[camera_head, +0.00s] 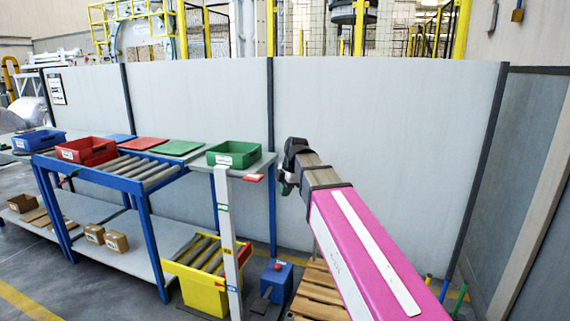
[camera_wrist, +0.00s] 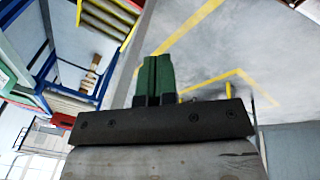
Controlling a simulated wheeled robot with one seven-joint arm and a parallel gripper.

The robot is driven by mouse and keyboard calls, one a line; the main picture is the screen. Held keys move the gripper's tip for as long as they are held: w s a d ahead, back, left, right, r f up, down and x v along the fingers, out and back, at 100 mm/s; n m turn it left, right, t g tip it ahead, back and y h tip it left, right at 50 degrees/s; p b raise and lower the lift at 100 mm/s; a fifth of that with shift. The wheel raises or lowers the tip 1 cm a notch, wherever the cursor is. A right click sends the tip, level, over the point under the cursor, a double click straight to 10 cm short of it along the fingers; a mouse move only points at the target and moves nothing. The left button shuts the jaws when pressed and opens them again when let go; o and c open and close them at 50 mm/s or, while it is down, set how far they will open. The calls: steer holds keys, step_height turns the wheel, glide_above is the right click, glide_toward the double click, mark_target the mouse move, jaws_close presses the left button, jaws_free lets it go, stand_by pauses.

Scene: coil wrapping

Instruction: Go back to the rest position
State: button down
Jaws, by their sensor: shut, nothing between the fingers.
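My gripper (camera_wrist: 157,78) shows in the wrist view as two green fingers side by side, touching, with nothing between them. In the head view my pink arm reaches up from the lower right, and its dark wrist end is near the middle of the picture. The fingers are hard to make out there. The gripper is in the air in front of the grey panel wall, right of the workbench, and touches nothing that I can see.
The blue-framed bench (camera_head: 148,222) stands at left. Grey panels (camera_head: 385,130) close off the back.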

steer(key=s+d+f+m+h, duration=0.1)
steer(key=s+d+f+m, duration=0.4)
steer(key=f, duration=0.4)
steer(key=s+d+f+m, duration=0.5)
steer(key=d+f+m, duration=0.3)
steer(key=f+m, duration=0.2)
steer(key=s+d+f+m+g+h, duration=0.1)
steer(key=s+d+f+m, duration=0.4)
steer(key=f+m, duration=0.3)
step_height(320, 180, down, 2)
steer(key=shift+s+d+h, duration=0.15)
steer(key=shift+d+h, duration=0.15)
steer(key=shift+d, duration=0.4)
